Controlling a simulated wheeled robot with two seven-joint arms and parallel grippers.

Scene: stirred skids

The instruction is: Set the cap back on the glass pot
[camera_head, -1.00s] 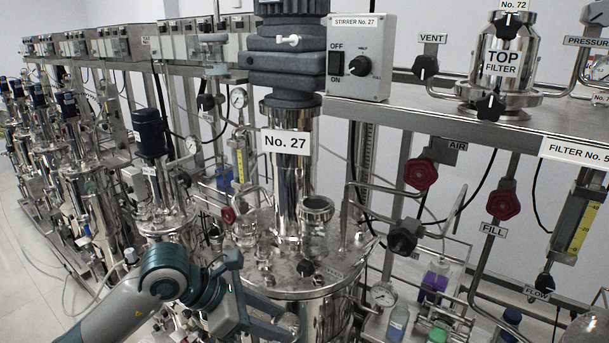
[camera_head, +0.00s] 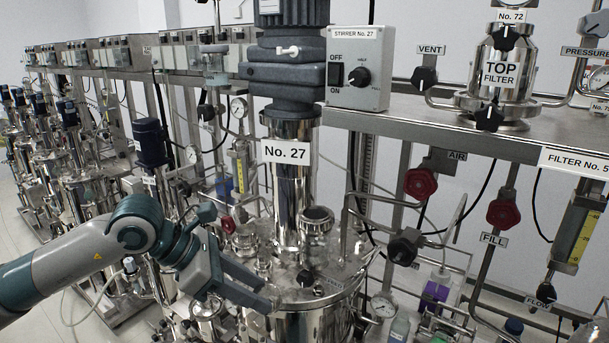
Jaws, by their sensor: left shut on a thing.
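The glass pot (camera_head: 317,228) stands upright on the steel vessel's lid, just right of the column marked No. 27. Its metal-ringed mouth at the top looks open. My left gripper (camera_head: 258,290) is left of the pot and lower in the picture, in front of the vessel lid, with its fingers pointing right. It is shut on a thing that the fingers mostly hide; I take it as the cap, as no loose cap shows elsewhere. The gripper is apart from the pot. My right gripper is not in view.
The stirrer column (camera_head: 287,190) rises close beside the pot. A black knob (camera_head: 305,278) stands on the lid in front. A bent steel pipe (camera_head: 346,215) and a black valve handle (camera_head: 404,246) are to the right. The stirrer box (camera_head: 358,68) hangs above.

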